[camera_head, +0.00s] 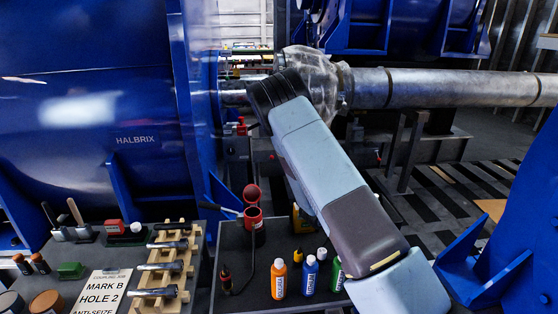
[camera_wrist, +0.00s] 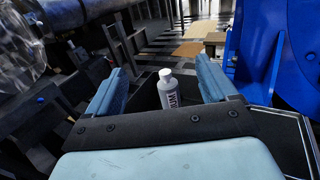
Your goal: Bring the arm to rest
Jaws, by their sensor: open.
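My gripper (camera_wrist: 162,85) is open in the wrist view, with its two light blue fingers spread wide. A grey bottle with a white cap (camera_wrist: 169,92) stands beyond and between the fingers in that view. Nothing shows clamped in the jaws. In the head view my arm (camera_head: 325,175) slants from the lower right up to a dark joint in front of the pipe coupling (camera_head: 318,80). My gripper cannot be made out there. The arm hides part of the tray and the floor behind it.
A dark tray (camera_head: 232,243) holds orange (camera_head: 278,279), blue (camera_head: 310,275) and green (camera_head: 337,275) bottles and a red can (camera_head: 253,222). A wooden rack (camera_head: 146,302) and sign (camera_head: 101,291) are at left. Blue housings stand left (camera_head: 80,110) and right (camera_head: 530,235); a pipe (camera_head: 450,88) runs behind.

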